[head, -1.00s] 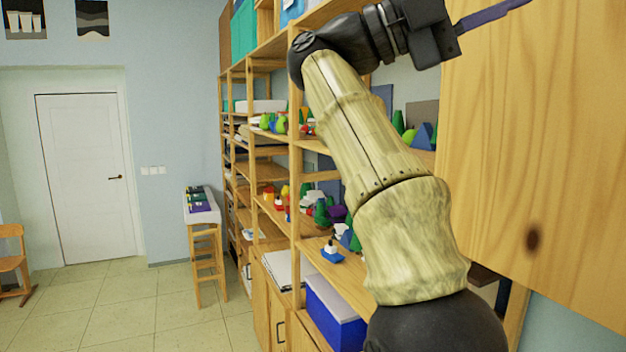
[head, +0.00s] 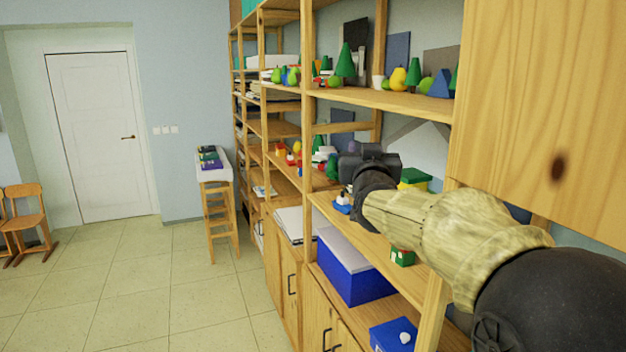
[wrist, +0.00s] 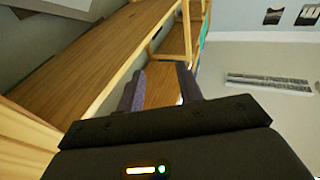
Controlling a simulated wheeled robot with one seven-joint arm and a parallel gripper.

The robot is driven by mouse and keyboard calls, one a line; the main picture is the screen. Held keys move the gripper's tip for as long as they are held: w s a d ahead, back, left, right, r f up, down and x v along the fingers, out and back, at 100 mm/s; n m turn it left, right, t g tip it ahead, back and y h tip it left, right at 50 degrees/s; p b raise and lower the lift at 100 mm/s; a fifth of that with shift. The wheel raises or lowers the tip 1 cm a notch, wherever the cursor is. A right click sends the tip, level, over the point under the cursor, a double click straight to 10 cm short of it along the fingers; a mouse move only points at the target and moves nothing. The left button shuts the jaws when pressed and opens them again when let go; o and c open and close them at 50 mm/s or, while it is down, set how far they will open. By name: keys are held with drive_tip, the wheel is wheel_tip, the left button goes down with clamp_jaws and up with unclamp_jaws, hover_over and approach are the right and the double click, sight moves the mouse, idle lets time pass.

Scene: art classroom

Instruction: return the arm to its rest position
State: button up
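My arm (head: 445,220) reaches from the lower right toward the shelf unit in the head view. Its black wrist end is in front of the middle shelf; the fingers are hidden there. In the wrist view my gripper (wrist: 160,83) shows two dark purple fingers, apart, with nothing between them. Bare wooden shelf boards show beyond and beside the fingers. I cannot tell how close the fingers are to the wood.
The wooden shelf unit (head: 308,155) holds toy trees, fruit shapes and boxes. A wooden cabinet panel (head: 540,100) is close at the right. A blue box (head: 350,268) is on a low shelf. Open tiled floor (head: 130,285) lies left, with a stool (head: 221,220) and chairs (head: 27,210).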

drive_tip(key=s+d+f+n+g+y+b, duration=0.1)
drive_tip(key=s+f+g, duration=0.3)
drive_tip(key=f, duration=0.9)
drive_tip(key=s+d+f+g+b, duration=0.1)
drive_tip(key=s+f+g, duration=0.3)
drive_tip(key=f, duration=0.8)
drive_tip(key=s+d+f+g, duration=0.1)
drive_tip(key=s+f+g, duration=0.3)
drive_tip(key=s+f, duration=0.5)
drive_tip(key=s+d+f+g+b, duration=0.1)
drive_tip(key=s+f+g, duration=0.4)
drive_tip(key=s+f, duration=0.5)
drive_tip(key=s, duration=0.3)
drive_tip(key=shift+s+d+m+g, duration=0.3)
drive_tip(key=shift+s, duration=0.1)
drive_tip(key=shift+f, duration=0.1)
drive_tip(key=shift+c, duration=0.8)
drive_tip(key=shift+w, duration=0.1)
